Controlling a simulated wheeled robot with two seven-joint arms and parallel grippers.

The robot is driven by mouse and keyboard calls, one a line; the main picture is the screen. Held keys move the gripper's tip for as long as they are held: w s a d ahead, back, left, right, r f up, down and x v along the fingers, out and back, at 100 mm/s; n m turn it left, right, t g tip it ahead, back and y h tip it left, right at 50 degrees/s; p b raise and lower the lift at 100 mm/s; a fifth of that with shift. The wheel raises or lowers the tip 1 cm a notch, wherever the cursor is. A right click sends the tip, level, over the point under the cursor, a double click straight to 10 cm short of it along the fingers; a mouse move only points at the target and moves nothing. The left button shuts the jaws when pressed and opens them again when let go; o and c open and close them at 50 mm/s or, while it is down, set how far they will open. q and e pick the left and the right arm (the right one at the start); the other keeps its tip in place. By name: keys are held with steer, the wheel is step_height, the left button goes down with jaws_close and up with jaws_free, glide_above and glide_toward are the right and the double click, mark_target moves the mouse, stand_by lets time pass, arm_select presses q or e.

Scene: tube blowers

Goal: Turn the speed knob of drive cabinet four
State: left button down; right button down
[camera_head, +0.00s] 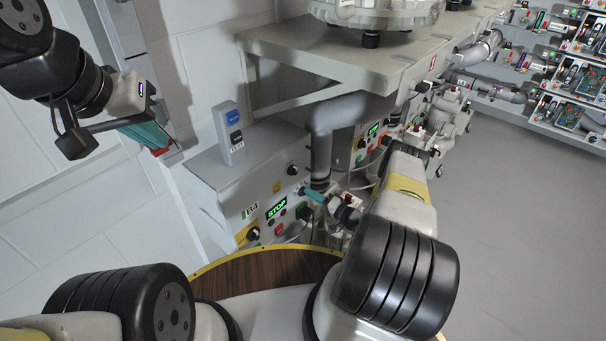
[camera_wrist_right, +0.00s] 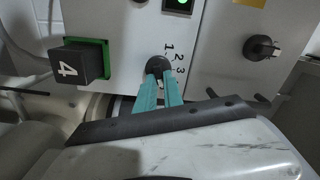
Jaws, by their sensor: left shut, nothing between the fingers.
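The drive cabinet (camera_head: 225,180) carries a B4 label and a green STOP display (camera_head: 276,208). In the right wrist view, a black knob (camera_wrist_right: 157,64) with the marks 1, 2, 3 sits on its light panel. My right gripper (camera_head: 309,194) reaches the cabinet front. Its teal fingers (camera_wrist_right: 160,80) are close together at the knob, their tips overlapping its lower part. Whether they grip it cannot be told. My left gripper (camera_head: 150,135) is shut and empty at the upper left, away from the cabinet.
A black block marked 4 (camera_wrist_right: 80,62) on a green base is left of the knob. Another black knob (camera_wrist_right: 259,47) is to the right. A thick grey pipe (camera_head: 322,140) and a bench (camera_head: 320,60) stand close to my right arm. Open floor (camera_head: 510,220) lies right.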

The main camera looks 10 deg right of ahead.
steer(key=shift+n, duration=0.3)
steer(key=n, duration=0.4)
steer(key=shift+s+r+n, duration=0.1)
steer(key=shift+r+n, duration=0.05)
steer(key=shift+n, duration=0.15)
steer(key=n, duration=0.5)
steer(key=shift+s+a+r, duration=0.15)
steer(key=shift+a, duration=0.05)
steer(key=n, duration=0.5)
steer(key=shift+s+a+n, duration=0.15)
steer(key=shift+a+n, duration=0.1)
steer(key=shift+n, duration=0.15)
steer(key=n, duration=0.4)
steer(key=shift+s+a+n, duration=0.1)
steer(key=shift+s+n, duration=0.05)
steer(key=shift+n, duration=0.15)
steer(key=c, duration=1.5)
jaws_free()
steer(key=shift+o, duration=0.2)
